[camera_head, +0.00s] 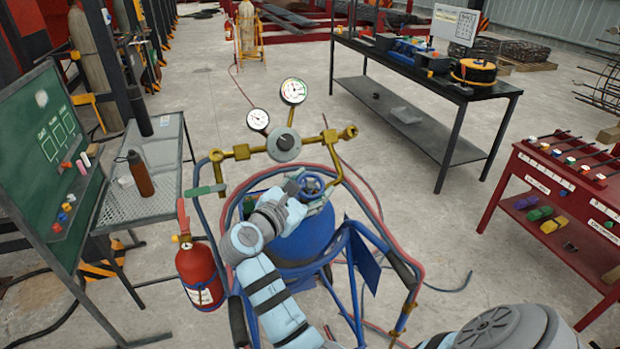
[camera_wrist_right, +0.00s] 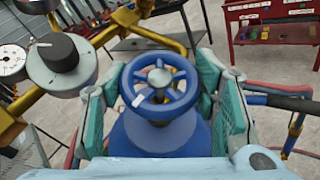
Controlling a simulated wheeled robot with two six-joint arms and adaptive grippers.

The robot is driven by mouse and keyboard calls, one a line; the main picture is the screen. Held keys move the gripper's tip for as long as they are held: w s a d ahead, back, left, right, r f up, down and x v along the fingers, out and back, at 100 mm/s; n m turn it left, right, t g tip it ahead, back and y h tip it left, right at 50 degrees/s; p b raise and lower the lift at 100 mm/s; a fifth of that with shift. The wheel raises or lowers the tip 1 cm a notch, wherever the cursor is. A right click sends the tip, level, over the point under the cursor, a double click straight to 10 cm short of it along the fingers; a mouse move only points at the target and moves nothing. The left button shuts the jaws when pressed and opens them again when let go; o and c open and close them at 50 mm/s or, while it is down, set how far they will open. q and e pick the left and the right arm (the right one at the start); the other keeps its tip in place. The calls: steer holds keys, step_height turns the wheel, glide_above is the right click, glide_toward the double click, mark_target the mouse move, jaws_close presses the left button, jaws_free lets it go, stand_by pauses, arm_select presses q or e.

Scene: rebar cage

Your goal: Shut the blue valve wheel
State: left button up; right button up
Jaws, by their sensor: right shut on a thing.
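The blue valve wheel (camera_head: 312,181) tops a blue gas cylinder (camera_head: 303,240) on a blue cart in the head view. It has several spokes and a pale hub, and shows fully in the right wrist view (camera_wrist_right: 160,83). A small white mark is on its lower left rim. My right gripper (camera_head: 305,188) is at the wheel, with its green-padded fingers on either side of it in the wrist view. It is shut on the wheel. The fingertip contact is partly hidden in the head view. My left gripper is out of view.
A brass manifold with a dark knob (camera_head: 284,142) and two gauges (camera_head: 293,91) stands just behind the wheel. Red hoses loop around the cart. A red extinguisher (camera_head: 201,272) is at the left. A mesh table (camera_head: 160,206) and a red rack (camera_head: 560,195) flank the cart.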

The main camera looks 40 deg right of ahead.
steer(key=m+g, duration=0.1)
steer(key=m+g+p, duration=0.1)
steer(key=m+g, duration=0.2)
steer(key=shift+w+r, duration=0.1)
steer(key=shift+r, duration=0.15)
steer(key=m+g+y, duration=0.2)
steer(key=m+g, duration=0.2)
steer(key=shift+f+g+y+p, duration=0.1)
steer(key=shift+g+y+p, duration=0.2)
steer(key=shift+y, duration=0.1)
steer(key=shift+f+m+g+y, duration=0.1)
steer(key=shift+m+g+y, duration=0.65)
steer(key=shift+m, duration=0.25)
steer(key=shift+f, duration=0.1)
steer(key=o, duration=1.2)
steer(key=shift+d, duration=0.1)
